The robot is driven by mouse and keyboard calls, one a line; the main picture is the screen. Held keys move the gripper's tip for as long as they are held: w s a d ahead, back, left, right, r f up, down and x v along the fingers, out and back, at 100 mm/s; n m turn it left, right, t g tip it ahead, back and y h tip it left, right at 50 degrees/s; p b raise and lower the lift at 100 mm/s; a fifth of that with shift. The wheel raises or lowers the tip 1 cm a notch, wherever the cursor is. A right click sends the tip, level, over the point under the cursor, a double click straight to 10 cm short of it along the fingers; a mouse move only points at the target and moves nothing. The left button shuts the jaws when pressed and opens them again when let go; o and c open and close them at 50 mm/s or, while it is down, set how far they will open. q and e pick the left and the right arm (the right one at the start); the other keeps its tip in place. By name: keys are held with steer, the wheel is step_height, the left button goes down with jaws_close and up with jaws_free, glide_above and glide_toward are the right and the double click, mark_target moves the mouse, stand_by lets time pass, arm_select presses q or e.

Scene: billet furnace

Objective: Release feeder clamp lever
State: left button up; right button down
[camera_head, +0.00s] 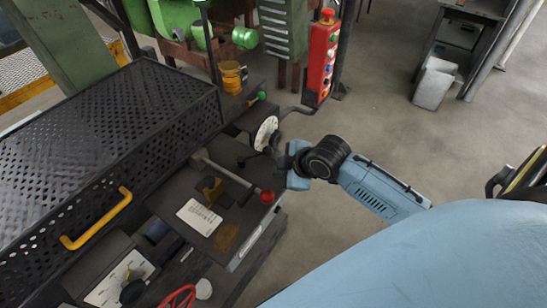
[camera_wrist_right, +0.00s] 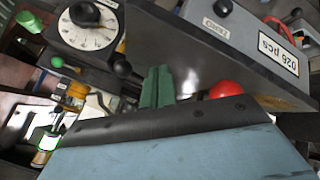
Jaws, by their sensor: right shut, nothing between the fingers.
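A lever with a red ball (camera_head: 267,197) on a pale rod (camera_head: 228,174) lies across the dark machine bed in the head view. I take it to be the clamp lever, but no label confirms this. My right gripper (camera_head: 289,166) is just behind and right of the red ball, over the bed's right edge. In the right wrist view the shut green fingers (camera_wrist_right: 157,88) hold nothing. The red ball (camera_wrist_right: 228,89) shows to their right, partly hidden by the gripper body. A black ball knob (camera_wrist_right: 122,68) is left of the fingertips. My left gripper is not in view.
A white handwheel or dial (camera_head: 265,133) stands close behind my right gripper. A red button box (camera_head: 322,58) stands farther back. A perforated black guard (camera_head: 100,130) with a yellow handle (camera_head: 98,220) fills the left. The floor to the right is largely clear.

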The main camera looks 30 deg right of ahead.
mark_target(256, 154)
steer(key=shift+x, duration=0.95)
steer(key=w, duration=0.1)
steer(key=w+d+p, duration=0.1)
steer(key=w, duration=0.1)
steer(key=shift+r, duration=0.15)
steer(key=shift+w+d, duration=0.3)
steer(key=shift+w, duration=0.1)
steer(key=shift+w, duration=0.1)
